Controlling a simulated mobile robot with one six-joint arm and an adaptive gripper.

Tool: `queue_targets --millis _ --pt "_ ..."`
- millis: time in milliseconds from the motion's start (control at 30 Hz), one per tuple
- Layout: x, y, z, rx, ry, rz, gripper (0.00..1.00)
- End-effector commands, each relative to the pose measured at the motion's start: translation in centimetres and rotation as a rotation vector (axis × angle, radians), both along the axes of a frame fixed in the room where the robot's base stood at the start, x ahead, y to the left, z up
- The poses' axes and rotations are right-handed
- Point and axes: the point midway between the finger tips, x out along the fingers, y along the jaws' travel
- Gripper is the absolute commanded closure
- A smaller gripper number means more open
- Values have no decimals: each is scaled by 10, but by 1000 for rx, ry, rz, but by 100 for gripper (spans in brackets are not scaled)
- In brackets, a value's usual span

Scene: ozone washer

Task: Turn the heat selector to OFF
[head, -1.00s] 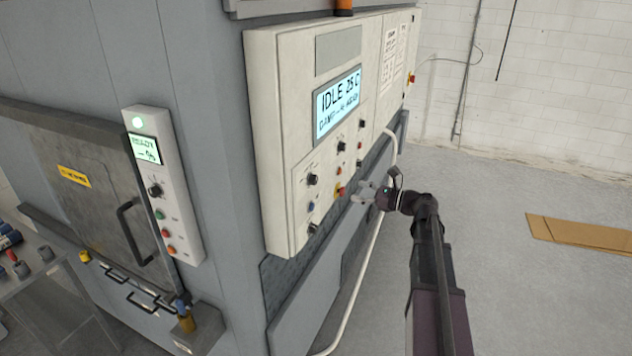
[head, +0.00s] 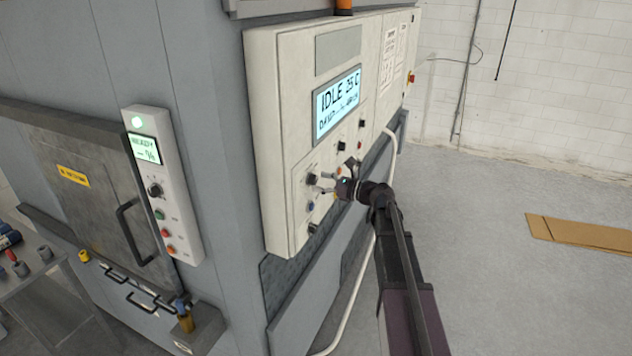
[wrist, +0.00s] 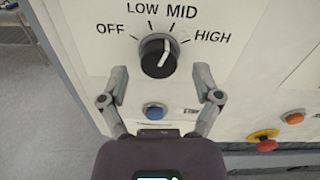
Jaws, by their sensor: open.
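The heat selector is a round black knob (wrist: 158,56) on the cream control panel (head: 285,130). It also shows in the head view (head: 312,179). OFF, LOW, MID and HIGH are printed around it. Its pale pointer line leans up and slightly right, toward MID. In the wrist view my gripper (wrist: 160,73) is open, with one fingertip to the lower left of the knob and one to the lower right. No contact with the knob shows. In the head view my gripper (head: 325,183) is close to the panel, just beside the knob.
A blue button (wrist: 154,111) sits right below the knob. A red-and-yellow emergency stop (wrist: 264,140) and an orange button (wrist: 293,117) are at lower right. The panel display (head: 337,104) reads IDLE. A pale pipe (head: 370,270) runs below the panel. Open floor lies to the right.

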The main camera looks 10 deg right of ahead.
Motion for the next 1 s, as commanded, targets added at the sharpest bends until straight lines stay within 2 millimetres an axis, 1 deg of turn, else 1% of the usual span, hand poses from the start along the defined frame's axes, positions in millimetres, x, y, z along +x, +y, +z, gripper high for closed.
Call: queue_targets --millis 100,200,533,567,600,667,700,767,800,833,1000 --pt "6 9 0 0 0 2 18" --pt "8 12 0 0 0 1 18" --pt "9 14 0 0 0 0 18" --pt "9 14 0 0 0 0 21" --pt "9 14 0 0 0 1 33" --pt "9 14 0 0 0 1 51" --pt "9 14 0 0 0 1 62" --pt "9 14 0 0 0 1 80" --pt "9 14 0 0 0 1 92" --pt "9 14 0 0 0 1 100" --pt "9 14 0 0 -1 1 100"
